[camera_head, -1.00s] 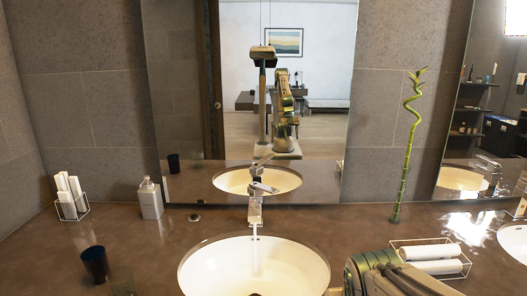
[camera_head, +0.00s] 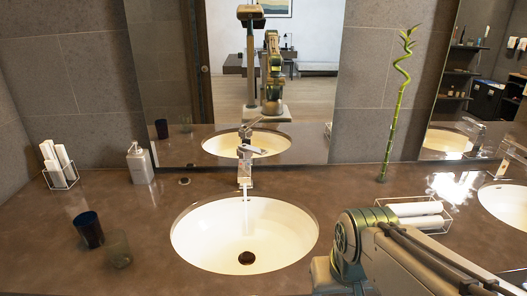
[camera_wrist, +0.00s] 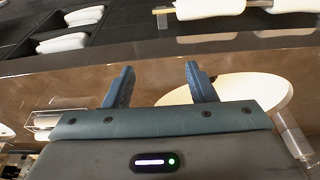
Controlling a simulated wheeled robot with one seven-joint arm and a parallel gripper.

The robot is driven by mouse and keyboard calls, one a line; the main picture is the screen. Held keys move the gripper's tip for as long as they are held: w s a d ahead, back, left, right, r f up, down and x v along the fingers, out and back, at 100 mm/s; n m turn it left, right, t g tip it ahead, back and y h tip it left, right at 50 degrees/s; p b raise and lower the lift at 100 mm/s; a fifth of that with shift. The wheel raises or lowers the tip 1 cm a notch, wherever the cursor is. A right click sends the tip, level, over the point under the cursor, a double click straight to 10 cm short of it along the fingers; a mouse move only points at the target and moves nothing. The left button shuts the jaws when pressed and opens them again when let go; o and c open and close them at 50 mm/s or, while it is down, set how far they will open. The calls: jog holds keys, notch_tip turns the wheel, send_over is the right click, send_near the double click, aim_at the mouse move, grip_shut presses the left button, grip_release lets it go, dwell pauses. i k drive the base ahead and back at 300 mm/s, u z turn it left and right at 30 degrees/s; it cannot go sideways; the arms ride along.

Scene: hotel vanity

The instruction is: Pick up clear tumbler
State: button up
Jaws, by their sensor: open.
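The clear tumbler (camera_head: 117,250) is a see-through, faintly grey-green glass standing on the brown counter at the left in the head view. It is just right of and nearer than a dark blue tumbler (camera_head: 88,230). My gripper (camera_wrist: 158,82) shows in the wrist view with its two blue-grey fingers apart and nothing between them. In the head view my arm is at the lower right, across the basin from the tumbler, and the gripper itself does not show. I cannot make out the clear tumbler in the wrist view.
The white basin (camera_head: 246,245) has its faucet (camera_head: 245,165) running. A soap bottle (camera_head: 139,163) and a rack of white rolls (camera_head: 58,165) stand at the back left. A wire towel basket (camera_head: 418,214) and a bamboo stalk (camera_head: 395,110) are at right. Counter around the tumblers is clear.

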aim_at(114, 243)
jog(key=u, duration=1.55)
